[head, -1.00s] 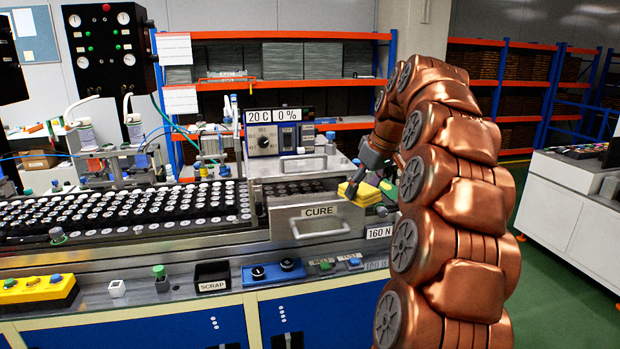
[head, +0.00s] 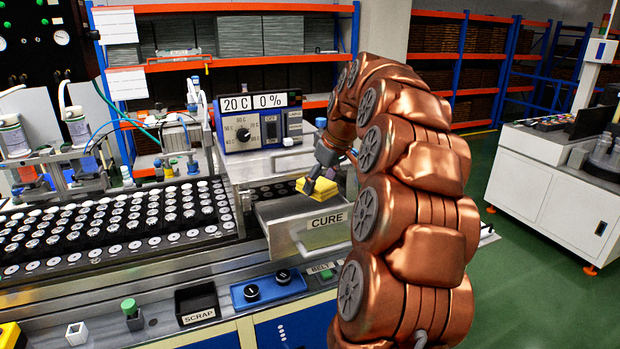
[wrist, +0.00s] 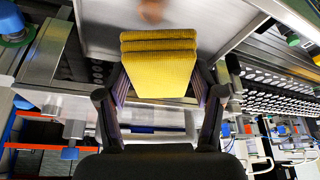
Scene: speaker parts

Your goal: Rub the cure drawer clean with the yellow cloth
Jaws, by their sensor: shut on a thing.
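My gripper (head: 322,184) is shut on the folded yellow cloth (head: 312,189) just above the drawer's front panel, near the label. In the wrist view the cloth (wrist: 158,65) sits between both fingers, close to a grey metal surface. A blurred brownish spot (wrist: 152,10) shows on that surface beyond the cloth; I cannot tell whether it is dirt or a reflection. Whether the cloth touches the drawer is unclear.
A tray of black and white speaker parts (head: 120,225) lies left of the drawer. The control box (head: 255,125) reads 20 C and 0 %. A scrap bin (head: 197,303) and a blue knob panel (head: 268,289) sit in front. A white cabinet (head: 545,175) stands right, across open green floor.

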